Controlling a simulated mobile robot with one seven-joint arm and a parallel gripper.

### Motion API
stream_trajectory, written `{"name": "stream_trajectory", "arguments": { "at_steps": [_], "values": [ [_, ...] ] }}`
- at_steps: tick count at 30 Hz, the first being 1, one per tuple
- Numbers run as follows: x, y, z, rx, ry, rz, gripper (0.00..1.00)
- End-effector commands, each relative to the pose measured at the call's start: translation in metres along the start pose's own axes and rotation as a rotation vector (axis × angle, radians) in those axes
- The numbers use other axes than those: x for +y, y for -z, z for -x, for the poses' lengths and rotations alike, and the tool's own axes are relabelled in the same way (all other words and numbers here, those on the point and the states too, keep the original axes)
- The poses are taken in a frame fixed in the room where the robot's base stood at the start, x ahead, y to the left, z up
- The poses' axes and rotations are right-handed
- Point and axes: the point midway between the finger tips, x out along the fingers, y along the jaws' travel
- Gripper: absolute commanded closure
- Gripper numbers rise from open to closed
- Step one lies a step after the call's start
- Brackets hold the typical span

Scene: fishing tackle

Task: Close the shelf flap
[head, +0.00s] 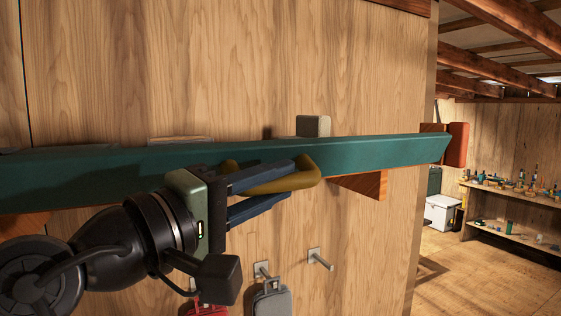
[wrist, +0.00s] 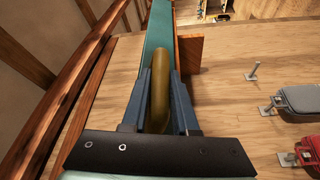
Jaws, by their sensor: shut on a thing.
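The shelf flap (head: 400,152) is a long teal panel running across the wooden wall in the head view. It also shows in the wrist view (wrist: 158,32), running away from the camera. A curved mustard-yellow handle (head: 308,172) stands out from its front. My gripper (head: 304,180) has its blue fingers closed on this handle. In the wrist view the handle (wrist: 159,95) lies between the two fingers. Part of the handle is hidden by the fingers, and my wrist hides part of the area below the flap. I cannot tell the flap's exact angle.
An orange-brown wooden bracket (head: 365,184) sits below the flap. A grey-green block (head: 313,126) and a red block (head: 458,146) show behind and beside it. Wall hooks (head: 320,259) and a hanging grey item (head: 272,302) are below. A white cooler (head: 441,212) stands farther right, beside open floor.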

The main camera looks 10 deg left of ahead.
Motion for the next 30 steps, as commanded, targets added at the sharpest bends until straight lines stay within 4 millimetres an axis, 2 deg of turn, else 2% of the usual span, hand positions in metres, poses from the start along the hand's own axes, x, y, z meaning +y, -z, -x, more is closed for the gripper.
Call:
{"name": "stream_trajectory", "arguments": {
  "at_steps": [1, 12, 25, 26, 30],
  "values": [
    [0.01, 0.002, -0.002, -0.003, 0.015, 0.039, 1.0],
    [0.018, 0.013, -0.005, 0.001, 0.122, 0.298, 1.0],
    [0.019, 0.018, -0.007, 0.004, 0.166, 0.404, 1.0],
    [0.019, 0.018, -0.007, 0.004, 0.166, 0.403, 0.71],
    [0.019, 0.018, -0.007, 0.004, 0.166, 0.402, 0.46]
  ]
}}
